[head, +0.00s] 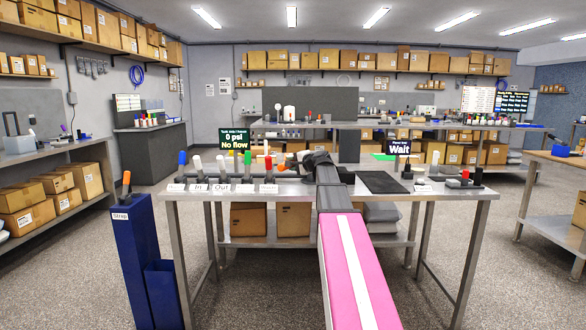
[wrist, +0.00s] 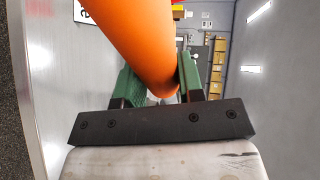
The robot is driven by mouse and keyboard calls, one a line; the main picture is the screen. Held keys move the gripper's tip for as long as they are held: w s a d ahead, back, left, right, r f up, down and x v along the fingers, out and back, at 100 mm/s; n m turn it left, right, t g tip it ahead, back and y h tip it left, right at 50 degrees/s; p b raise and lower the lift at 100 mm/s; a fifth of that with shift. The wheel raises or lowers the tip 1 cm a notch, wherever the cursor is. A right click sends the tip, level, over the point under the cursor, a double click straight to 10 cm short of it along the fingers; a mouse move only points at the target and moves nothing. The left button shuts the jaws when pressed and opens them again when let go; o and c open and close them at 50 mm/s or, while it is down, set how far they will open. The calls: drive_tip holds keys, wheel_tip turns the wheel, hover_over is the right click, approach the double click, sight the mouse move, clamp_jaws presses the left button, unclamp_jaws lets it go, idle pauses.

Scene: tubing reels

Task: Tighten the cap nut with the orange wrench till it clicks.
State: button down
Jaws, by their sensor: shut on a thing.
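My gripper (wrist: 160,88) is shut on a thick orange handle (wrist: 140,38), taken to be the orange wrench, which crosses between its green fingers in the wrist view. In the head view my arm reaches over the metal bench (head: 340,190), and my dark gripper (head: 308,160) is low over its middle. A small orange part (head: 281,168) shows just left of it; I cannot tell whether it is the same tool. The cap nut is not clearly made out; the gripper and small fittings crowd that spot.
Valves with coloured handles (head: 196,163) stand left on the bench behind labels, including In and Out. One display (head: 235,139) reads 0 psi, No flow; another (head: 398,147) reads Wait. A black mat (head: 382,182) lies right of my arm. A blue stand (head: 140,250) is at the left.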

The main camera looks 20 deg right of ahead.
drive_tip(key=shift+r, duration=2.15)
